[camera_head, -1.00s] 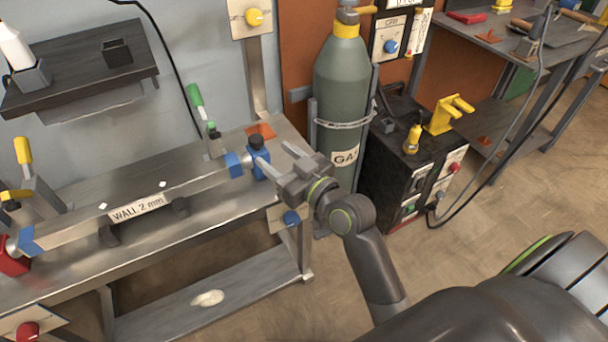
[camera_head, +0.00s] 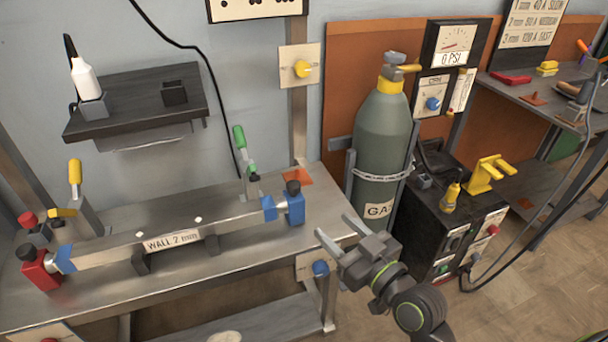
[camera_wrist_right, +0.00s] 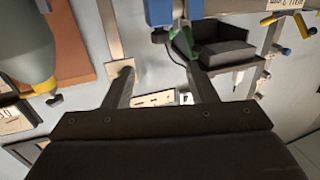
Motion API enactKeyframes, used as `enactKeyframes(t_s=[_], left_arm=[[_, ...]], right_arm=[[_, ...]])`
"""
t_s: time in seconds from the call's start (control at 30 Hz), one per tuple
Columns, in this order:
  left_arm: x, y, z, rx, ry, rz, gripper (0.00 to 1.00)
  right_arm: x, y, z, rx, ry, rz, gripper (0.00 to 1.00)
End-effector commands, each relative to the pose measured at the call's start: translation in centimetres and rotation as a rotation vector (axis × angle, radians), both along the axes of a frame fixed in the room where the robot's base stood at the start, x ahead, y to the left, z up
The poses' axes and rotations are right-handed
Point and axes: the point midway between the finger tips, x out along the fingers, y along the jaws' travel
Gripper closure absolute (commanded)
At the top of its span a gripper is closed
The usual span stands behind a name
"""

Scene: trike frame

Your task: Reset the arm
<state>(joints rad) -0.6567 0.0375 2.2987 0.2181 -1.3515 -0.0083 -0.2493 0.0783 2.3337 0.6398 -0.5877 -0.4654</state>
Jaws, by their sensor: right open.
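My right gripper (camera_head: 338,238) is open and empty in the head view. It hangs in front of the bench's right end, below and to the right of the blue end block (camera_head: 295,205). In the right wrist view its two fingers (camera_wrist_right: 160,90) stand apart with no object between them. My left gripper is not in view. A square tube labelled "WALL 2 mm" (camera_head: 120,250) lies along the bench between the blue block and a red end block (camera_head: 38,268).
The metal bench (camera_head: 250,258) carries a green-handled clamp (camera_head: 240,140) and a yellow-handled clamp (camera_head: 76,175). A gas cylinder (camera_head: 380,140) and a black welding machine (camera_head: 445,222) stand to the right. A dark wall shelf (camera_head: 135,112) is at upper left. Open floor lies at lower right.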

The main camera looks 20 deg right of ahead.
Motion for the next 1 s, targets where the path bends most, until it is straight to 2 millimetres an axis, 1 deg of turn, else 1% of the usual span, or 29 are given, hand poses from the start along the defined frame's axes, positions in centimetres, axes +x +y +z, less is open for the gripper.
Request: enactKeyframes(t_s=[0.1,0.17,0.27,0.3,0.37,0.4,0.47,0.5,0.57,0.6,0.67,0.7,0.77,0.83,1.0], left_arm=[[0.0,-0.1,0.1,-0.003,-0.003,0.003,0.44],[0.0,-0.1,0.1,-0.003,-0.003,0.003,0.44],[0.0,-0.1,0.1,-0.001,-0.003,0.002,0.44],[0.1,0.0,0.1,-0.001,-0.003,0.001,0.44],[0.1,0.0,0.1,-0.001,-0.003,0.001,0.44],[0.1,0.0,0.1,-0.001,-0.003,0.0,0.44],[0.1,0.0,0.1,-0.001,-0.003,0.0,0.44],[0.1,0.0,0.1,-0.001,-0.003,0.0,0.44],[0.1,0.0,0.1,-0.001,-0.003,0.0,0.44],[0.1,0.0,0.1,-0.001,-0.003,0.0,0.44],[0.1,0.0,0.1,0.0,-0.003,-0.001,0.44],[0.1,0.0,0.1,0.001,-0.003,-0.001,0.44],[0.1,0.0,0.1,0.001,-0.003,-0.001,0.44],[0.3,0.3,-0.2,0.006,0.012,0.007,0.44],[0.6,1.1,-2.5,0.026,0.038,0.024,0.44]], right_arm=[[-0.1,0.0,-0.4,-0.001,0.013,0.0,0.48],[-0.5,-0.1,-1.5,-0.005,0.055,-0.001,0.48],[-2.0,-0.3,-5.3,-0.011,0.209,-0.005,0.48],[-3.2,-0.6,-7.5,-0.015,0.298,-0.012,0.48],[-5.4,-1.0,-11.0,-0.018,0.45,-0.029,0.48],[-7.1,-1.4,-13.3,-0.019,0.555,-0.045,0.48],[-9.7,-1.9,-16.2,-0.017,0.7,-0.073,0.48],[-11.5,-2.3,-17.8,-0.015,0.789,-0.094,0.48],[-14.1,-2.9,-19.9,-0.013,0.911,-0.129,0.48],[-16.0,-3.2,-21.1,-0.01,0.99,-0.153,0.48],[-18.6,-3.8,-22.7,-0.01,1.1,-0.192,0.48],[-20.5,-4.1,-23.5,-0.007,1.171,-0.219,0.48],[-23.2,-4.6,-24.6,-0.007,1.276,-0.263,0.48],[-22.7,-4.9,-24.8,-0.008,1.284,-0.273,0.48],[-22.3,-5.7,-27.1,-0.02,1.304,-0.299,0.48]])
